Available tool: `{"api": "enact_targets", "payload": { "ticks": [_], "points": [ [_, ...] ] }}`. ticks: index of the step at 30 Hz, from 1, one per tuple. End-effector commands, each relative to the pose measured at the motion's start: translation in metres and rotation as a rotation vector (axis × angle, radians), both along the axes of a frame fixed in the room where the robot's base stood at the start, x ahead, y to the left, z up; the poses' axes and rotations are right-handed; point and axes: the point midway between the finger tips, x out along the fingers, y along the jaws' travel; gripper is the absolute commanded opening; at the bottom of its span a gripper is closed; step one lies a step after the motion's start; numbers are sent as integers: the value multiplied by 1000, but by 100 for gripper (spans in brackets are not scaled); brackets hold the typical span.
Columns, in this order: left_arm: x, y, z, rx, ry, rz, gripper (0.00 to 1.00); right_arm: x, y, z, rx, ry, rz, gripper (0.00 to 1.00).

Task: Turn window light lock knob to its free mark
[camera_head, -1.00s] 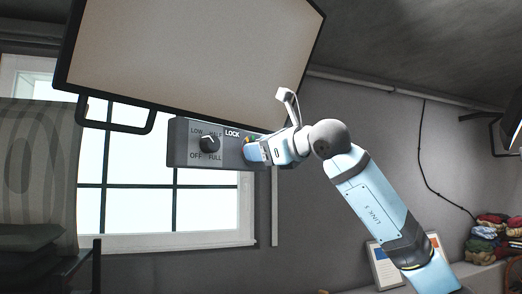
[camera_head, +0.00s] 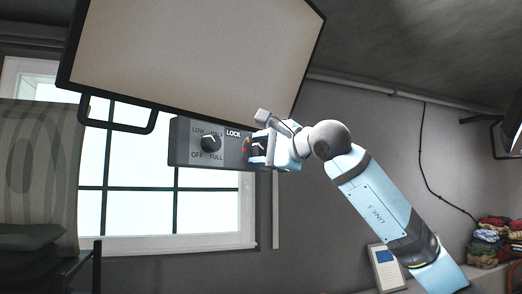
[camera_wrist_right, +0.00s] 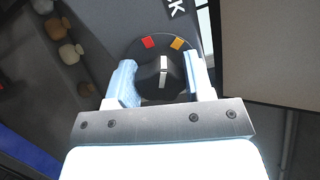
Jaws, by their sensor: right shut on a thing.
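A dark grey control box (camera_head: 222,160) hangs under the large panel in the head view. Its lock knob (camera_wrist_right: 150,80) is black with a white pointer line and sits on a round dark dial. In the right wrist view the dial has a red mark (camera_wrist_right: 148,42) and an orange mark (camera_wrist_right: 177,43). The pointer line points up, between these two marks. My right gripper (camera_wrist_right: 162,80) is shut on the knob, one finger on each side. In the head view my right gripper (camera_head: 262,148) covers most of the knob. Which mark is the free one, I cannot tell.
A second knob (camera_head: 210,143) with LOW, OFF and FULL labels sits left on the same box. The large framed panel (camera_head: 195,55) is just above my right gripper. A window (camera_head: 130,210) is behind; folded clothes (camera_head: 493,240) lie at the right.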

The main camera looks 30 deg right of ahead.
Motion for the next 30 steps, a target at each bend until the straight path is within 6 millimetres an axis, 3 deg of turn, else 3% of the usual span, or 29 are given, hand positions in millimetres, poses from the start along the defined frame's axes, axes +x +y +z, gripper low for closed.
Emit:
{"api": "enact_targets", "payload": {
  "ticks": [15,30],
  "points": [
    [0,1,2,2,-1,1,43,0,1,-2,-366,-104,2,24],
    [0,2,2,2,-1,2,43,0,1,-3,-460,-131,2,24]
  ]
}}
